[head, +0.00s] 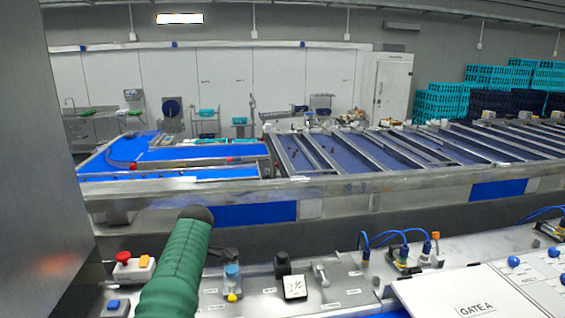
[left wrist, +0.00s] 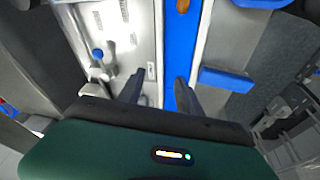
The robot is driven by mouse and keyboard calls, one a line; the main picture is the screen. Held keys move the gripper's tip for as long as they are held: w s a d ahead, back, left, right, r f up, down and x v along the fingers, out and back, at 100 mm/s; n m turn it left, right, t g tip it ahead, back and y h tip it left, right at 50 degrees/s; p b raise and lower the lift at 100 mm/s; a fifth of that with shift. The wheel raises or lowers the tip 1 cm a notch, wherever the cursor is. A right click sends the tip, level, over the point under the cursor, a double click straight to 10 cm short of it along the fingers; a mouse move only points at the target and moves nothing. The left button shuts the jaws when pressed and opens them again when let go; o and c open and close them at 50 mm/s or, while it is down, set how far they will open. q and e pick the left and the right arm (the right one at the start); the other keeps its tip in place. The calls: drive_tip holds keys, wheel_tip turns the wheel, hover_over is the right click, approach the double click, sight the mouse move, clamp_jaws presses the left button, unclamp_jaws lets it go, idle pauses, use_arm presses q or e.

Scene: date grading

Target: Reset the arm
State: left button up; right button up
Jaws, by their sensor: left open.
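My left arm, in a green sleeve, rises from the bottom of the head view over the control panel (head: 335,290). In the left wrist view my left gripper (left wrist: 159,90) has two dark fingers spread apart with nothing between them. Below the fingers are a pale metal panel and a blue strip (left wrist: 172,60). In the head view the gripper is mostly hidden behind the arm. My right gripper is in neither view.
The panel carries a red button (head: 123,257), a blue-topped knob (head: 232,271), a black knob (head: 282,264) and a toggle lever (head: 320,273). A white GATE A plate (head: 477,295) lies right. A metal rail (head: 350,186) runs behind, before blue conveyors (head: 205,152).

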use_arm(q)
drive_tip(key=s+d+f+m+h, duration=0.1)
drive_tip(key=s+d+f+m, duration=0.1)
drive_tip(key=s+f+m, duration=0.55)
drive_tip(key=s+d+f+m+t+h, duration=0.15)
drive_tip(key=s+m, duration=0.25)
drive_tip(key=s, duration=0.7)
drive_tip(key=s+d+f+m+h, duration=0.1)
drive_tip(key=s+d+f+m, duration=0.1)
drive_tip(key=s+f+m, duration=0.6)
wheel_tip(320, 180, down, 14)
drive_tip(key=s+n+b, duration=0.2)
drive_tip(key=b, duration=1.4)
drive_tip(key=shift+b, duration=0.3)
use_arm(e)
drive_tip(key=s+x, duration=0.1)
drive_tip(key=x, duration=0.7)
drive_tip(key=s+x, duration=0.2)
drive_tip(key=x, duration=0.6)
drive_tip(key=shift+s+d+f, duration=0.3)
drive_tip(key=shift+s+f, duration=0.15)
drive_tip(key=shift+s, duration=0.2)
